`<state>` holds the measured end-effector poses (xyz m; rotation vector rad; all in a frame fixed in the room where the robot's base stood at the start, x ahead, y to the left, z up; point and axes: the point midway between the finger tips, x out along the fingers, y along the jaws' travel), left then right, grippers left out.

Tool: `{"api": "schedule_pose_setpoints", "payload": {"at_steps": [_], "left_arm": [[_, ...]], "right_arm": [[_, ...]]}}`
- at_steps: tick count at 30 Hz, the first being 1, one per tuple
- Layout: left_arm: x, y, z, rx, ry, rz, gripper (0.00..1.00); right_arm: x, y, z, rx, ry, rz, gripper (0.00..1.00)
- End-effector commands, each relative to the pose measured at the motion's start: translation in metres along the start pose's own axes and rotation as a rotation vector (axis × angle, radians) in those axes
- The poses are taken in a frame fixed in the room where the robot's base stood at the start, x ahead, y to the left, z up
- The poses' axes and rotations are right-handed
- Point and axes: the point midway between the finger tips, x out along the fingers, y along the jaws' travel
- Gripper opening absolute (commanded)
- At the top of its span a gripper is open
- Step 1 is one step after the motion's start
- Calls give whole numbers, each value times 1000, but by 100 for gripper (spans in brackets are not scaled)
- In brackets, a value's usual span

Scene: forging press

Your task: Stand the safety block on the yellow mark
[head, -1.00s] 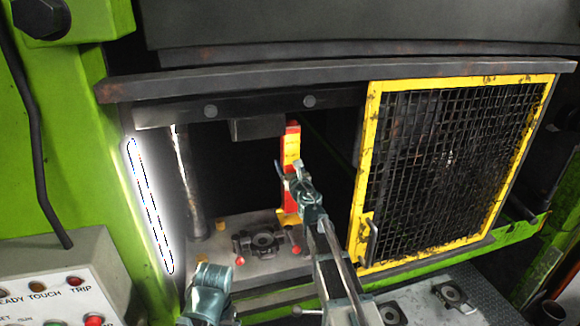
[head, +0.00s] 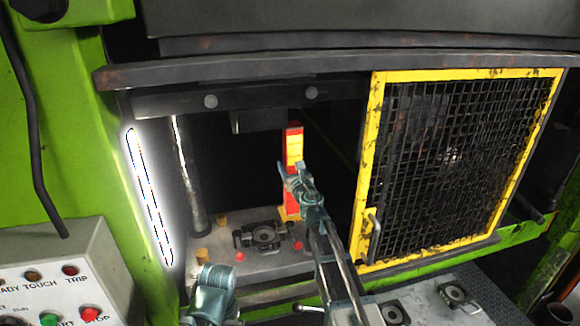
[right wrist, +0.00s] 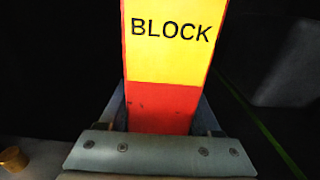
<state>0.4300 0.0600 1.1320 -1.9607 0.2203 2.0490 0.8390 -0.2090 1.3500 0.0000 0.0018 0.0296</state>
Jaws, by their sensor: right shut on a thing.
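The safety block (head: 294,146), a tall red and yellow bar, is upright inside the press opening, to the right of the ram. My right gripper (head: 291,174) is shut on its middle part. In the right wrist view, the block (right wrist: 172,45) rises straight between the fingers, with the word BLOCK on its yellow band. A yellow patch (head: 290,213) shows at the block's foot; I cannot tell whether this is the mark or part of the block, or whether the foot touches the bed.
A dark die (head: 264,236) with red knobs beside it sits on the press bed (head: 220,262) left of the block. A yellow-framed mesh guard (head: 368,150) stands close on the right. The dark ram (head: 250,122) hangs above, and a column (head: 188,175) stands at left.

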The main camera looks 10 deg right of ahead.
Motion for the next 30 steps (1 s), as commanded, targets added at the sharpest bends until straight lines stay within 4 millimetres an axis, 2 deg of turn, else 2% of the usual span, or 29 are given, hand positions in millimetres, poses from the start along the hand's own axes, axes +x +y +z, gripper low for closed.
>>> {"api": "schedule_pose_setpoints", "payload": {"at_steps": [21,22,27,30], "left_arm": [[8,1,0,0,0,0,95],[7,1,0,0,0,0,95],[7,1,0,0,0,0,95],[7,1,0,0,0,0,95]], "right_arm": [[0,0,-8,0,0,0,0],[0,0,-7,0,0,0,67],[0,0,-7,0,0,0,97],[0,0,-7,0,0,0,100]]}}
